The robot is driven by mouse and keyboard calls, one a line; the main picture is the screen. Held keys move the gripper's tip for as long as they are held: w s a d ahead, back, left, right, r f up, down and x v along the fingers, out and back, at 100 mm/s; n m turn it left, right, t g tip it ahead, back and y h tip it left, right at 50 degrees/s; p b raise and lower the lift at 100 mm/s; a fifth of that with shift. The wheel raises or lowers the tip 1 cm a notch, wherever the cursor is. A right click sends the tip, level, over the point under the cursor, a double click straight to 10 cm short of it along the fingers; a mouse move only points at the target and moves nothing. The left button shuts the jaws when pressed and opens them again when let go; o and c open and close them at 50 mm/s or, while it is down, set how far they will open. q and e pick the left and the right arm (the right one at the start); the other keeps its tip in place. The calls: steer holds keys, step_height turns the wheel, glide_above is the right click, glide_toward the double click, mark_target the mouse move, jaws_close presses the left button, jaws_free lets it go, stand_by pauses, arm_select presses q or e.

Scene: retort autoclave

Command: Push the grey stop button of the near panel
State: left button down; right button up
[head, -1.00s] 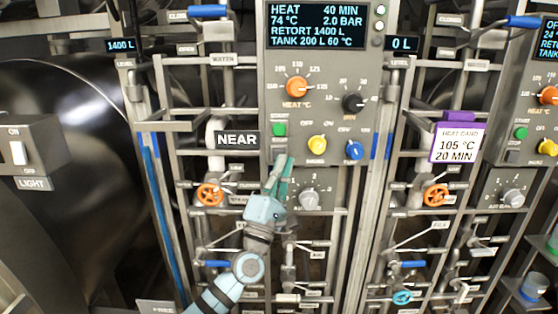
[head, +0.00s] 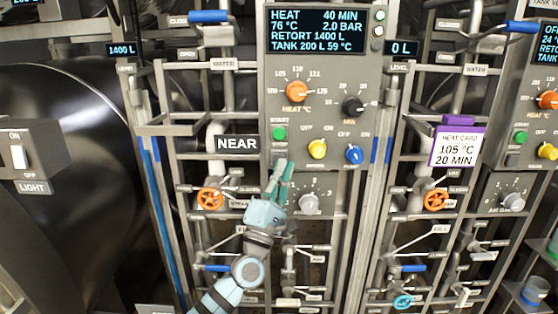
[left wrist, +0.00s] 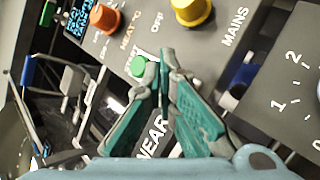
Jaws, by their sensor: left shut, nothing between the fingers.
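The near panel (head: 325,110), marked by a NEAR sign (head: 237,143), has a green start button (head: 279,133). That button also shows in the left wrist view (left wrist: 138,66). The grey stop button just below it cannot be made out; my fingertips cover that area. My left gripper (head: 284,163) is shut and empty, its tips pointing up at the panel face just below the green button. In the left wrist view the closed fingertips (left wrist: 163,58) lie beside the green button. I cannot tell whether they touch the panel. My right gripper is not in view.
A yellow knob (head: 317,149), a blue knob (head: 354,154) and a grey dial (head: 309,204) sit close to the gripper. Orange valve wheels (head: 210,199) and pipes flank the panel. A purple-framed heat card (head: 456,146) hangs at the right.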

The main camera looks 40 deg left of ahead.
arm_select(q)
steer(key=shift+w, duration=0.1)
stand_by(0.3)
steer(key=shift+w+a, duration=0.25)
steer(key=shift+w+a+b, duration=0.4)
steer(key=shift+w+b, duration=0.1)
steer(key=shift+b, duration=0.15)
stand_by(0.9)
steer(key=shift+d+r, duration=0.1)
steer(key=shift+s+d+p, duration=0.5)
steer(key=shift+s+p, duration=0.3)
steer(key=shift+s, duration=0.05)
steer(key=s+d+p, duration=0.1)
steer(key=s, duration=0.1)
steer(key=s+d+p, duration=0.1)
steer(key=s+d, duration=0.1)
steer(key=shift+p, duration=0.35)
